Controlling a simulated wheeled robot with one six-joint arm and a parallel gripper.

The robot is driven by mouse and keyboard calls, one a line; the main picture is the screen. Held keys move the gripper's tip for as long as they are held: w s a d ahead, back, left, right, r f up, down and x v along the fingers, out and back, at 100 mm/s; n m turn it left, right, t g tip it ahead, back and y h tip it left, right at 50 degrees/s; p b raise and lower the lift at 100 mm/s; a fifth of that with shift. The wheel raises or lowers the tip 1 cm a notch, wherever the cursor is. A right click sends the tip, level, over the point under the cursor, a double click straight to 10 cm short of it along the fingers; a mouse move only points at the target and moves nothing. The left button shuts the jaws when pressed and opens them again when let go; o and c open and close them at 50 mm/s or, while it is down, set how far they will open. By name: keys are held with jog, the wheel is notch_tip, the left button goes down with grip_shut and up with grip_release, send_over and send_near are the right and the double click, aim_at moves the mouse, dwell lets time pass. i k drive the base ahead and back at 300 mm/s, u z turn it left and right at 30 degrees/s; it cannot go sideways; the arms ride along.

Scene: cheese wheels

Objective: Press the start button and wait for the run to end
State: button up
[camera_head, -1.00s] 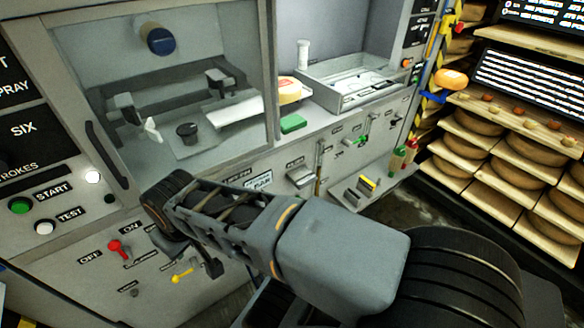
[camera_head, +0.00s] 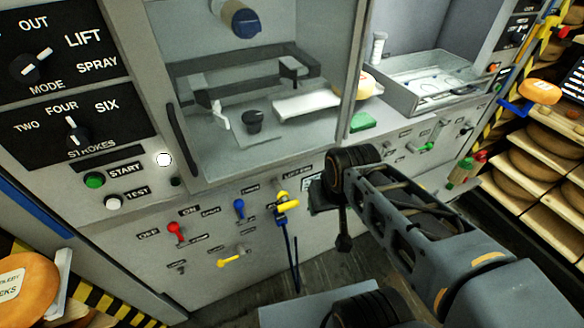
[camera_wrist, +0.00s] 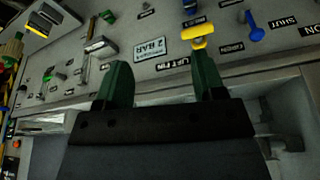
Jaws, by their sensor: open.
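The green start button (camera_head: 95,180), labelled START, is on the machine's grey front at the left of the head view. The white test button (camera_head: 113,203) is just below it. A round white lamp (camera_head: 164,159) is lit to its right. My gripper (camera_wrist: 164,78) shows in the wrist view with its two green fingers apart and nothing between them. It faces the lower panel near the "2 BAR" plate (camera_wrist: 153,49) and a yellow handle (camera_wrist: 198,32), well right of the start button. In the head view my arm hides the gripper.
The mode knob (camera_head: 30,68) and strokes knob (camera_head: 77,130) are above the buttons. A red lever (camera_head: 176,232) and blue lever (camera_head: 239,209) stick out below. A dark door handle (camera_head: 185,152) stands right of the lamp. Cheese shelves (camera_head: 545,160) are at the right.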

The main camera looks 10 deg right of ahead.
aim_at(94, 181)
jog(key=u, duration=1.65)
